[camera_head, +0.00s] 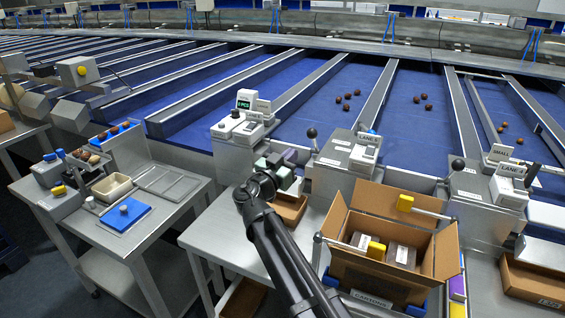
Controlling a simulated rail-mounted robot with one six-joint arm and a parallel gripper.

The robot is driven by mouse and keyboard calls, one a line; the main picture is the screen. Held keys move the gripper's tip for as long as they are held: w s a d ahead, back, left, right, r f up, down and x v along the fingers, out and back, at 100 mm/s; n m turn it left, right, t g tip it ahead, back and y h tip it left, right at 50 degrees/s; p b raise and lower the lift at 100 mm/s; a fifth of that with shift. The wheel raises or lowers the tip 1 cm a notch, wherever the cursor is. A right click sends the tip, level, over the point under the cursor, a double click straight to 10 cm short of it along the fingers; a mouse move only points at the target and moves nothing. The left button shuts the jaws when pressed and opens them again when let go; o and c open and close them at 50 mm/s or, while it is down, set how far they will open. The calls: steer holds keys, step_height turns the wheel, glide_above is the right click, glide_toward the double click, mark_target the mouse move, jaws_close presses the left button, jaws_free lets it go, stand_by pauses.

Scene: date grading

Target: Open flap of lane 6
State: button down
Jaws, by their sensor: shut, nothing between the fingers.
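My gripper (287,160) is in the middle of the camera_head view, at the end of my dark arm. Its fingers are shut and empty, close to the front of a lane outlet. A lever with a black ball knob (311,133) stands just to the right of it. The lane unit beside that lever carries a white sign starting "LANE" (366,140); its number is too small to read. A second black knob lever (457,163) stands at the unit to the right, with another lane sign (511,170). Which one is lane 6 I cannot tell. The flaps themselves are not clear.
An open cardboard carton (345,272) with yellow-knobbed clamps stands right of my arm. A small brown tray (290,208) sits below my gripper. Dates (347,98) lie on the blue lanes behind. A steel side table (75,222) with trays stands at the left.

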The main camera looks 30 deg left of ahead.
mark_target(310, 136)
steer(key=p+x, duration=0.1)
steer(key=x, duration=0.6)
steer(key=shift+w+r, duration=0.1)
steer(key=shift+w, duration=0.3)
steer(key=shift+d+r, duration=0.1)
